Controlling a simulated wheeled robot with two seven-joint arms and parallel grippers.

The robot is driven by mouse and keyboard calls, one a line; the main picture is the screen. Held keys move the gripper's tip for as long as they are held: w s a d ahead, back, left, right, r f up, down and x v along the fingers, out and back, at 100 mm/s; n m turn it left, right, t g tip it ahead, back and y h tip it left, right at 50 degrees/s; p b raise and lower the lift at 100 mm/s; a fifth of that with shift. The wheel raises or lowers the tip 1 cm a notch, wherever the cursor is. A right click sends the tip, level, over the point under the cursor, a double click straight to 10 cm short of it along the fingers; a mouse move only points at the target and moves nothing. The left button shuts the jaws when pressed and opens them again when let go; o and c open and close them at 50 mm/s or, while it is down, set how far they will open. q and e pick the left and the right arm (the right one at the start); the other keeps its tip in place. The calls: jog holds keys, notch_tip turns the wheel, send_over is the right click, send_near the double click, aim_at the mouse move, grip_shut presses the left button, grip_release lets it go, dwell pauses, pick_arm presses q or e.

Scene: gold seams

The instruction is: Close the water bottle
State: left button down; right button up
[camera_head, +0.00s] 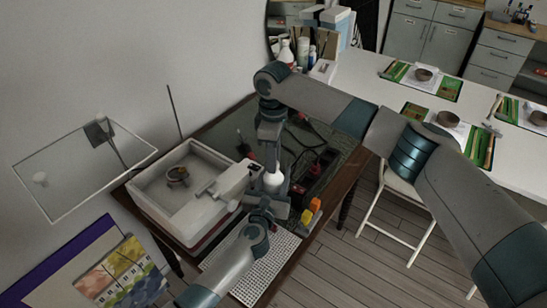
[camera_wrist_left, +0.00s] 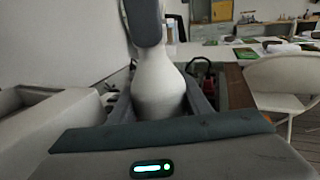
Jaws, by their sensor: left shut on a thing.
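The white water bottle (camera_head: 273,181) stands upright on the dark-topped table in the head view. In the left wrist view its rounded body (camera_wrist_left: 158,88) fills the space between my left jaws. My left gripper (camera_head: 271,198) reaches in from the bottom and is shut around the bottle's body. My right gripper (camera_head: 270,152) points down from above, directly over the bottle. It also shows at the top of the left wrist view (camera_wrist_left: 146,22), covering the bottle's neck. The cap and the right fingertips are hidden, so I cannot tell whether they hold anything.
A white box-like basin (camera_head: 150,187) stands close left of the bottle. A dark tool case (camera_head: 318,172) and orange and yellow blocks (camera_head: 310,211) are close right. A white grid mat (camera_head: 262,270) lies in front. A white table (camera_head: 372,87) and chair (camera_head: 400,205) stand further right.

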grip_shut()
jog(key=o, duration=1.1)
grip_release()
jog(key=shift+r, duration=0.15)
notch_tip(320, 180, up, 12)
pick_arm(q)
jog(key=c, duration=0.9)
grip_release()
jog(key=shift+s, duration=0.15)
jog(key=b+v, duration=0.1)
jog(key=v, duration=1.6)
jog(key=shift+s, duration=0.1)
pick_arm(e)
jog(key=shift+f, duration=0.8)
